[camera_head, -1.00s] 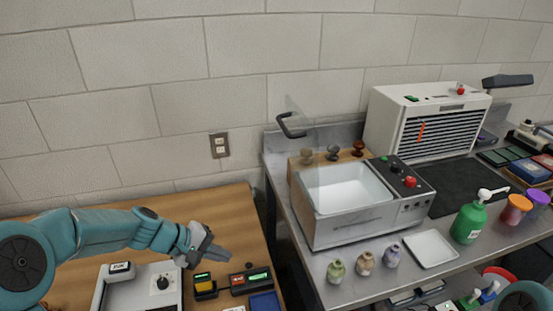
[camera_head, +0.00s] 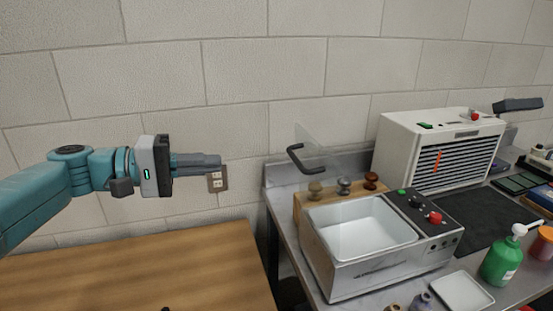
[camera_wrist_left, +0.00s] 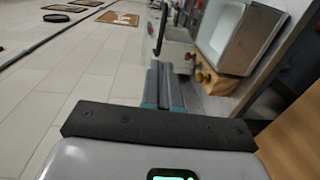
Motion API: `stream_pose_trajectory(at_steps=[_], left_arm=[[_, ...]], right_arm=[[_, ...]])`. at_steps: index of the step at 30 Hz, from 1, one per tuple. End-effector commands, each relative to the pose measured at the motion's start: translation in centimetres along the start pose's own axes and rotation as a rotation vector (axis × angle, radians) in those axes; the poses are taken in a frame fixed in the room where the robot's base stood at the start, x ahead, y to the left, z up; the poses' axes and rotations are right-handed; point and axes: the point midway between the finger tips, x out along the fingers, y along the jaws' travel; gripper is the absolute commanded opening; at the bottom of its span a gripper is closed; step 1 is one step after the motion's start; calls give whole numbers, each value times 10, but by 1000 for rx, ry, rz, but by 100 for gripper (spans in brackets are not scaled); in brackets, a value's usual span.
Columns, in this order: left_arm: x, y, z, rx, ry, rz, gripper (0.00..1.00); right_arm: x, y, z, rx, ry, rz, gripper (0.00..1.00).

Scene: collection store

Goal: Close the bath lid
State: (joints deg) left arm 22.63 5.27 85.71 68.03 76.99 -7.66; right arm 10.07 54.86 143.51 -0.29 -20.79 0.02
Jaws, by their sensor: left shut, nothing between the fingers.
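The bath (camera_head: 385,262) is a grey metal box with a white open basin (camera_head: 358,228) on the metal counter. Its clear lid (camera_head: 318,143) stands raised at the back left, with a black handle (camera_head: 306,160) on it. The left wrist view shows the basin (camera_wrist_left: 222,32) at upper right and the black handle (camera_wrist_left: 161,30) ahead of the fingers. My left gripper (camera_head: 219,161) is shut and empty, in the air left of the handle and apart from it. Its fingers also show in the left wrist view (camera_wrist_left: 163,85). My right gripper is out of view.
Wooden-block knobs (camera_head: 343,185) stand behind the bath. A white louvred unit (camera_head: 400,145) is at its back right. A green pump bottle (camera_head: 500,263) and white tray (camera_head: 462,292) are at right.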

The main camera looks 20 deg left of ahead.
Motion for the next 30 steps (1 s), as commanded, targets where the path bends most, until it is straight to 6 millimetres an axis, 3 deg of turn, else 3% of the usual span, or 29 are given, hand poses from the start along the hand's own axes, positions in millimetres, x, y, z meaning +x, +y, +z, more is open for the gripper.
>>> stream_pose_trajectory(at_steps=[15,21,30], left_arm=[[105,1,1,-4,-7,-3,0],[124,0,-1,-3,-4,-3,0],[127,-1,-2,-2,-4,-3,0]], right_arm=[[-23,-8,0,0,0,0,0],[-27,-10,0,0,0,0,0],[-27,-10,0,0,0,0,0]])
